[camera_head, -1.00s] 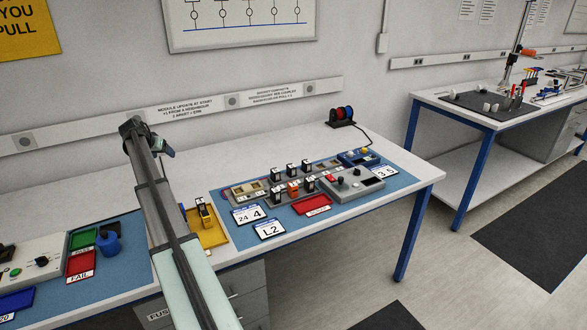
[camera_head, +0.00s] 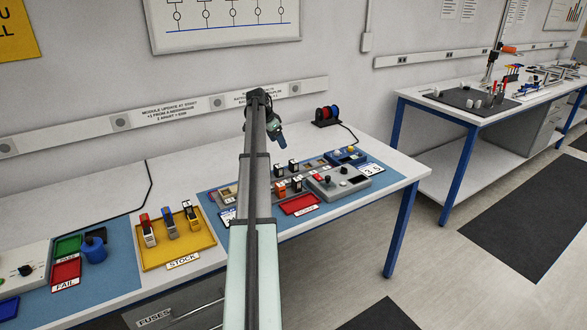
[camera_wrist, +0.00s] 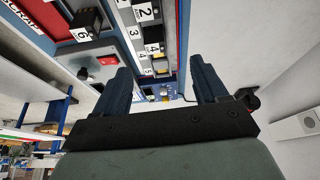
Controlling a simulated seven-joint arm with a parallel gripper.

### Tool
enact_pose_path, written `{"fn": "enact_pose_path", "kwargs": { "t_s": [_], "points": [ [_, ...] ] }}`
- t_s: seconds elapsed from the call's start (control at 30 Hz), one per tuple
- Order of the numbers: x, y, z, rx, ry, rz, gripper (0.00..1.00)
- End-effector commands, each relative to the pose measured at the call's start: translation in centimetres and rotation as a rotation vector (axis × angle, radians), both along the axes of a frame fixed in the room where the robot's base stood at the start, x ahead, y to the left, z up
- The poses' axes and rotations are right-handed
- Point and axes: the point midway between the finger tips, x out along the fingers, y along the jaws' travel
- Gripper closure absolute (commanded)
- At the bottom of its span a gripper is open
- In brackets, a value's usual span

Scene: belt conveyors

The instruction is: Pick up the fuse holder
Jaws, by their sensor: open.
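I cannot tell for sure which part is the fuse holder. My gripper (camera_head: 278,137) is above the back of the rail, right of the STOCK tray. In the wrist view my gripper (camera_wrist: 161,88) is open, with nothing between its fingers. The numbered rail (camera_wrist: 146,40) runs beyond them.
Red FAIL (camera_head: 66,270) and green PASS (camera_head: 68,246) trays are at the left. My arm hides part of the rail.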

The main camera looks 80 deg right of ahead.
Motion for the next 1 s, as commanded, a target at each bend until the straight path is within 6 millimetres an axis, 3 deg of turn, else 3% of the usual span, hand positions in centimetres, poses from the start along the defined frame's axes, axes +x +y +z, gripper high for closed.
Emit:
{"fn": "enact_pose_path", "kwargs": {
  "t_s": [0.1, 0.27, 0.7, 1.0],
  "points": [
    [-1.7, -0.3, 0.0, 0.008, -0.005, -0.032, 0.28],
    [-2.2, -0.6, -0.7, 0.01, -0.005, -0.041, 0.28],
    [-4.0, -2.4, -6.8, 0.01, -0.005, -0.038, 0.28],
    [-4.5, -3.0, -8.4, 0.009, -0.005, -0.038, 0.28]
  ]
}}
